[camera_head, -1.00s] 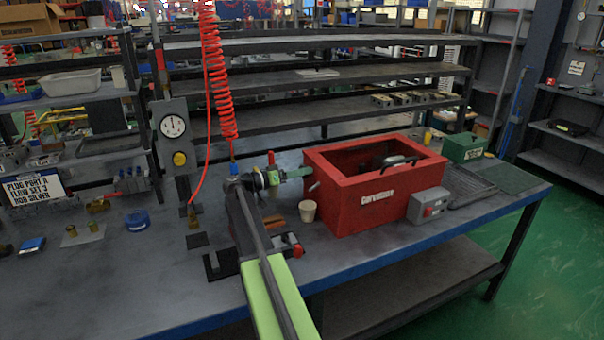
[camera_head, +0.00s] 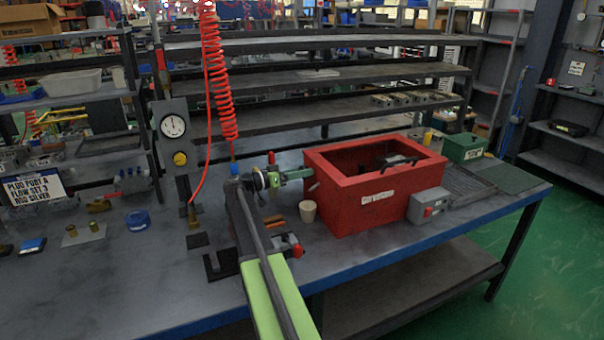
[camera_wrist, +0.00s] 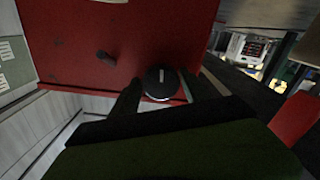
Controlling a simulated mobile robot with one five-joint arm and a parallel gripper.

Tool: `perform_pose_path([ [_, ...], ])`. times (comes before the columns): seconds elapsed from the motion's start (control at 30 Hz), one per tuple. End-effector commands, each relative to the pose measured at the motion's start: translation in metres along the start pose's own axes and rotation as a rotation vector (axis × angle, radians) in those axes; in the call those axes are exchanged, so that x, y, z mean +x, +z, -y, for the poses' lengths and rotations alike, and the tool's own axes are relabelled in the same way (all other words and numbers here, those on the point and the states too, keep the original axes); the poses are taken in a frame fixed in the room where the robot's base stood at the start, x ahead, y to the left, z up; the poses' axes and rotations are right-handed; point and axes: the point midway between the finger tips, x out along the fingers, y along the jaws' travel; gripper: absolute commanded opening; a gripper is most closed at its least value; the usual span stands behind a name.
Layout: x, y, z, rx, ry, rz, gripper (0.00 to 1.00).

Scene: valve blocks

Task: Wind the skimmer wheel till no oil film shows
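The red tank (camera_head: 375,205) stands on the right half of the bench, with a white label on its front. A dark wheel-like part and a black handle (camera_head: 400,162) show in its opening; I cannot make out any oil film. My gripper (camera_head: 297,174) is at the tank's left wall. In the wrist view, a round black knob (camera_wrist: 161,84) with a white mark sits on the red wall (camera_wrist: 120,25). My two dark fingers stand on either side of it, apart, with narrow gaps showing. A small dark peg (camera_wrist: 105,57) juts from the wall beside the knob.
A beige cup (camera_head: 308,211) stands close to the tank's front left, below my gripper. A grey switch box (camera_head: 428,205) is at its front right and a green box (camera_head: 463,148) behind. A red coiled hose (camera_head: 215,80) hangs by a gauge post (camera_head: 172,127).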

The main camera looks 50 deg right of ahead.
Motion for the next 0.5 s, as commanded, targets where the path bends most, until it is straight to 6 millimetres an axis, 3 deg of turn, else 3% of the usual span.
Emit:
perform_pose_path([
  [0.07,0.0,0.0,0.0,0.0,-0.001,0.0,0.66],
  [0.37,-0.001,0.0,0.001,0.0,-0.002,0.001,0.66],
  [0.5,-0.018,0.0,0.001,0.0,-0.005,0.0,0.66],
])
